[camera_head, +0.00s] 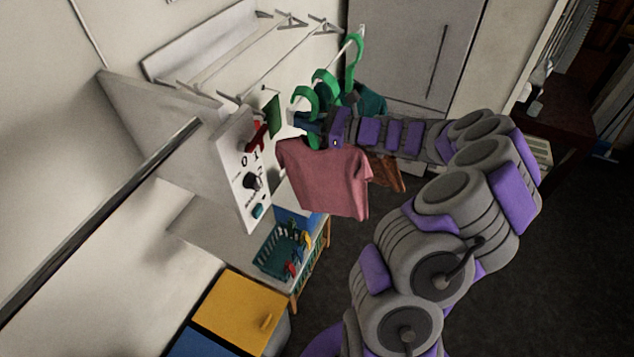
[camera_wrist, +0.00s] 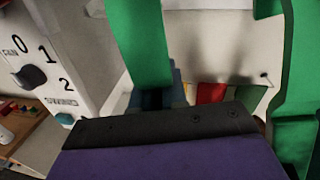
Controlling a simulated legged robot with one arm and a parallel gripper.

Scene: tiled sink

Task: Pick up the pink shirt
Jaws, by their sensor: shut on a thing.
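The pink shirt (camera_head: 327,177) hangs on a green hanger (camera_head: 304,97) in the middle of the head view. My gripper (camera_head: 318,127) is at the top of the shirt, by the hanger, and is shut. It seems to be shut on the hanger just above the shirt's collar, though its fingertips are partly hidden. In the wrist view, green hanger parts (camera_wrist: 139,45) stand close in front of my gripper (camera_wrist: 158,95). The shirt itself cannot be made out in the wrist view.
More green hangers with a teal garment (camera_head: 371,101) and a brown garment (camera_head: 386,171) hang behind. A white control panel (camera_head: 240,165) with a knob stands close left of the shirt. A teal basket (camera_head: 275,252) sits below. A grey cabinet (camera_head: 410,50) stands at the back. Dark floor is open at right.

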